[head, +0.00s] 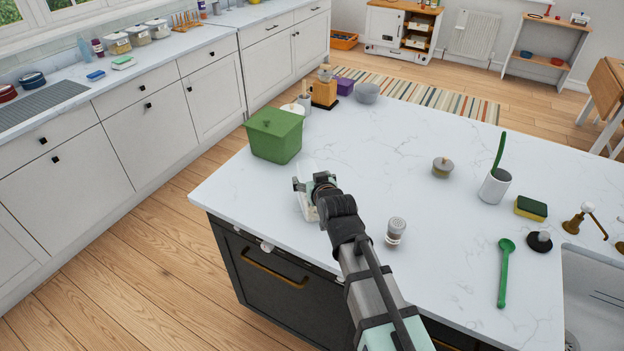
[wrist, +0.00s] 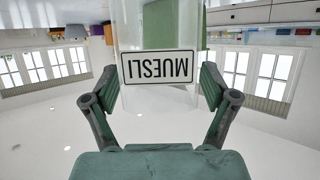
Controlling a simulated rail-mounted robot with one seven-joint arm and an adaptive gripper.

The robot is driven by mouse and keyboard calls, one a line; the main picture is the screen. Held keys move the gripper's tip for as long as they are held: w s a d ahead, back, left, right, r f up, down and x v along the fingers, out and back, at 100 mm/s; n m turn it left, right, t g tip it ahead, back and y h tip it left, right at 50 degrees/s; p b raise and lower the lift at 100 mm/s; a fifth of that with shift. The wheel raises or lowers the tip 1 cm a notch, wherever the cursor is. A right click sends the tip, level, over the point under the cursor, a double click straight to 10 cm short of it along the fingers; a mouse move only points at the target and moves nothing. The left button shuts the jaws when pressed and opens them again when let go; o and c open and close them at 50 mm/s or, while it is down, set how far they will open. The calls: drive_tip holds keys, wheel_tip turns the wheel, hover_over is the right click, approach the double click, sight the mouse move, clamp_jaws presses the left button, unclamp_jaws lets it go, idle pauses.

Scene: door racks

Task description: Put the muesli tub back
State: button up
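The muesli tub is a clear container with a white MUESLI label (wrist: 159,67), shown upside down in the wrist view. In the head view the tub (head: 307,206) is at the front left part of the island worktop, partly hidden by my gripper. My gripper (head: 315,184) is at the tub, with one finger on each side of it. In the wrist view the fingers of my gripper (wrist: 160,88) lie right at the tub's side walls. I cannot tell whether they press on it. Whether the tub's base touches the worktop is unclear.
A green lidded box (head: 275,135) stands close behind the tub. A shaker (head: 396,231) stands to the right on the island worktop (head: 365,145). Several jars (head: 138,34) stand on the back left counter. The middle of the island is mostly clear.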

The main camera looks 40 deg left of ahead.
drive_tip(key=b+v, duration=0.3)
drive_tip(key=v, duration=0.9)
drive_tip(key=shift+r, duration=0.2)
